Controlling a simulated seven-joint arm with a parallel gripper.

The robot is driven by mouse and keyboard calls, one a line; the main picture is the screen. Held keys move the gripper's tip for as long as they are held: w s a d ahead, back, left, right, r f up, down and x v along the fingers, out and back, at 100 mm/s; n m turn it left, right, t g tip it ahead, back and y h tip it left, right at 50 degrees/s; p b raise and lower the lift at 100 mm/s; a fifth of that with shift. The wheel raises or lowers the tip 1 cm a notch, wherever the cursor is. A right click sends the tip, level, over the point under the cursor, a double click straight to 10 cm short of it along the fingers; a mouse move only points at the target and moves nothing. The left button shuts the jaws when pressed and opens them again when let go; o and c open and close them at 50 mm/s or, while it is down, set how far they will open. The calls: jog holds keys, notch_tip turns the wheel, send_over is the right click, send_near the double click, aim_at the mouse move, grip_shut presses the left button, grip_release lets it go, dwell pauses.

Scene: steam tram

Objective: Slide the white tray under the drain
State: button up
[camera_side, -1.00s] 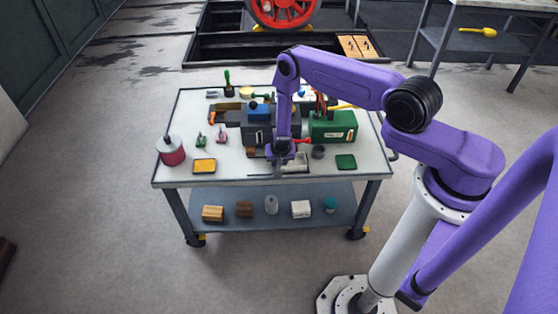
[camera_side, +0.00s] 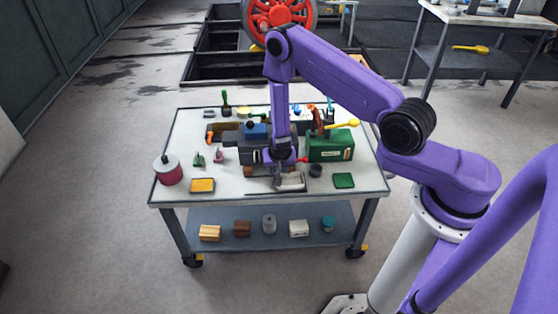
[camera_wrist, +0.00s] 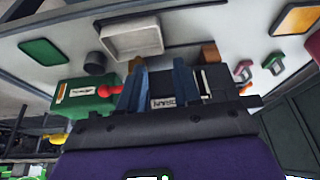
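The white tray (camera_side: 291,182) is a shallow rectangular dish at the front middle of the bench top. In the wrist view the white tray (camera_wrist: 131,40) shows whole, beyond my fingertips and apart from them. My gripper (camera_side: 280,178) hangs just behind or above the tray in the side view. In the wrist view my gripper's (camera_wrist: 158,75) two blue fingers stand apart with nothing between them. Behind them is a dark machine (camera_wrist: 190,90) with a small label plate. A red-tipped part (camera_wrist: 106,91) sticks out beside the green box.
The green box (camera_side: 330,147) stands right of my gripper, near a dark cup (camera_side: 316,170) and a green pad (camera_side: 344,180). A yellow pad (camera_side: 202,185) and a red can (camera_side: 168,170) are at the left.

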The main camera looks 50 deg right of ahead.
jog(key=shift+v, duration=2.95)
jog(key=s+a+r+n+g+y, duration=0.1)
jog(key=s+a+r+n+y, duration=0.15)
jog(key=a+r+n, duration=0.4)
jog(key=s+a+r+n+y, duration=0.2)
jog(key=s+a+r+n, duration=0.1)
jog(key=a+r, duration=0.55)
jog(key=s+d+r+n, duration=0.2)
jog(key=s+r+n, duration=0.1)
jog(key=s, duration=0.5)
jog(key=s+d+r+n+g, duration=0.1)
jog(key=s+d+r+n, duration=0.2)
jog(key=s+r, duration=0.3)
jog(key=s+d+r+n+g+h, duration=0.1)
jog(key=s+d+r+n, duration=0.2)
jog(key=s, duration=0.7)
jog(key=shift+s+d+r+n, duration=0.25)
jog(key=shift+s+r+n, duration=0.15)
jog(key=shift+r+n, duration=0.65)
